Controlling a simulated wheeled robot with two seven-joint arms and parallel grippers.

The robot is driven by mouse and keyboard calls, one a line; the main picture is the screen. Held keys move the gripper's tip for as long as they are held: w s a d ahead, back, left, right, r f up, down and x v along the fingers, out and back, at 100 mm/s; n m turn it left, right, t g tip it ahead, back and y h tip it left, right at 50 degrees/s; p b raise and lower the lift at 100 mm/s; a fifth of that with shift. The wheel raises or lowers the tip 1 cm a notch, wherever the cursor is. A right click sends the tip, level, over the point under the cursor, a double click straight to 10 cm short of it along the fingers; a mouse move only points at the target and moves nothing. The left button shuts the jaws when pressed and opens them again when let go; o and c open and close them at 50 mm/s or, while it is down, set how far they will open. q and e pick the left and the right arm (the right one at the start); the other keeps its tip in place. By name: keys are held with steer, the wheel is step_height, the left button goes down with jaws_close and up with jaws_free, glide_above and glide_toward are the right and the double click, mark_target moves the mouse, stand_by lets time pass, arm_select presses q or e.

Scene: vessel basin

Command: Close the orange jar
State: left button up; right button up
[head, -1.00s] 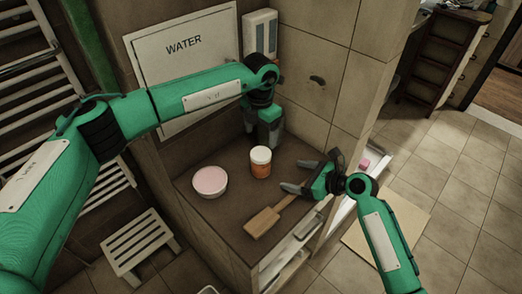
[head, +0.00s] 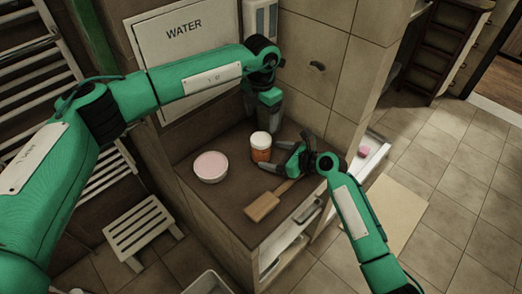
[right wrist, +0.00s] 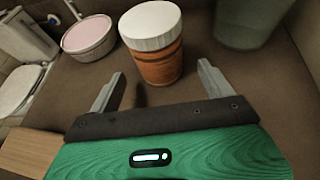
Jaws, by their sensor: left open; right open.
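The orange jar (head: 261,155) stands upright on the brown counter, with its white lid (head: 260,139) on top. In the right wrist view the jar (right wrist: 155,65) is straight ahead, and the lid (right wrist: 150,24) looks seated on it; whether it is fully tightened I cannot tell. My right gripper (head: 279,152) is open and low over the counter, to the right of the jar. Its spread fingers point at the jar and do not hold it. My left gripper (head: 263,122) points down behind the jar, apart from it; its fingertips are partly hidden.
A round tub with a pink top (head: 210,166) stands left of the jar. A wooden paddle-like brush (head: 264,205) lies at the counter's front, its handle beneath my right gripper. The tiled wall (head: 310,75) rises behind.

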mark_target(262, 152)
steer(key=shift+x, duration=2.75)
jaws_close()
arm_select(q)
steer(key=n, duration=0.4)
steer(key=shift+n, duration=0.4)
steer(key=n, duration=0.4)
steer(key=shift+n, duration=0.4)
steer(key=n, duration=0.4)
steer(key=shift+n, duration=0.3)
steer(key=n, duration=0.3)
steer(key=shift+n, duration=0.4)
